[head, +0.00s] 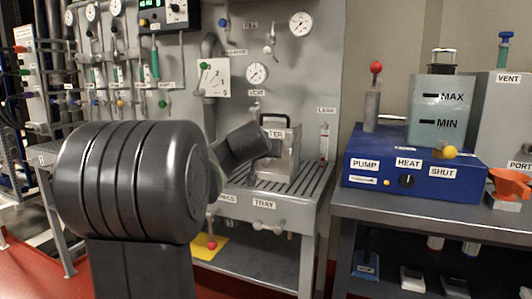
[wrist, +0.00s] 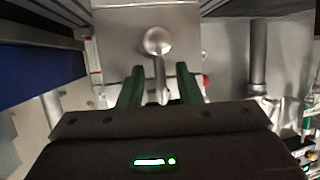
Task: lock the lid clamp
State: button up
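In the wrist view, a metal lever with a round end (wrist: 157,42) stands against a grey metal face. No label shows there, so I cannot tell for sure that it is the lid clamp. My gripper (wrist: 159,84) has two green fingers, spread apart. The lever's thin stem lies between them, with a gap visible on both sides. In the head view, a metal box (head: 287,160) with a dark top handle and a label ending in "TER" stands on the slatted tray (head: 306,180). My arm's dark end reaches the box's left side and hides part of it; the fingers are hidden there.
A blue pump unit (head: 380,165) stands on the bench at right, with a MAX/MIN tank (head: 436,110) on it. A gauge panel (head: 318,70) rises behind the tray. A vertical metal post (wrist: 258,55) shows at right in the wrist view.

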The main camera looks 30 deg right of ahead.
jog(key=p+v, duration=0.1)
jog(key=v, duration=1.2)
jog(key=shift+r, duration=0.15)
jog(key=shift+s, duration=0.1)
jog(key=b+x, duration=0.1)
jog(key=x, duration=1.2)
jog(key=shift+w+d+f, duration=0.1)
jog(key=shift+w+f, duration=0.1)
jog(key=shift+w, duration=0.05)
